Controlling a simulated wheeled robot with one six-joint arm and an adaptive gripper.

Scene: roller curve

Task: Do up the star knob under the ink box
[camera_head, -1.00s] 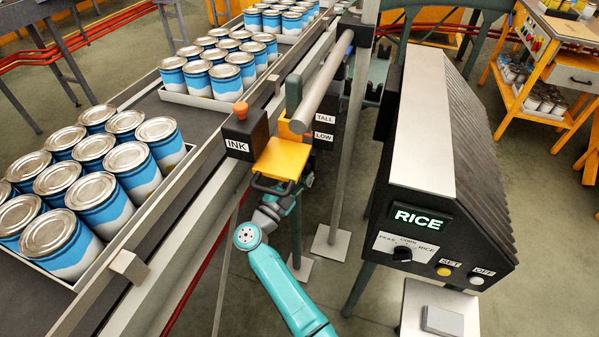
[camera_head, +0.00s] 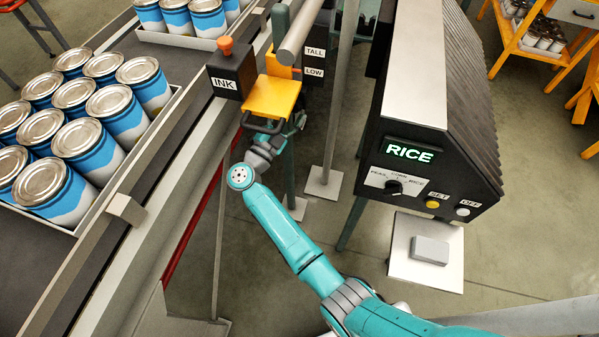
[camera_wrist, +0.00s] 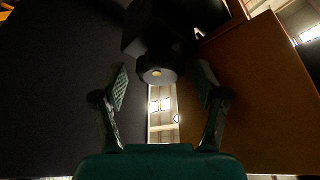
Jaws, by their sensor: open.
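The black ink box (camera_head: 232,72), labelled INK with an orange knob on top, stands beside the conveyor rail. In the wrist view, looking up, a dark knob (camera_wrist: 157,68) with a small pale round centre hangs from above; its star outline is too dark to make out. My gripper (camera_wrist: 162,80) is open, one finger on each side of the knob and slightly below it. I cannot tell whether either finger touches it. In the head view my wrist is below the yellow plate (camera_head: 271,97) with the black handle, which partly hides the gripper.
A dark surface (camera_wrist: 55,85) and a brown panel (camera_wrist: 255,95) flank the fingers. A tray of blue-and-white cans (camera_head: 145,170) is on the conveyor at left.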

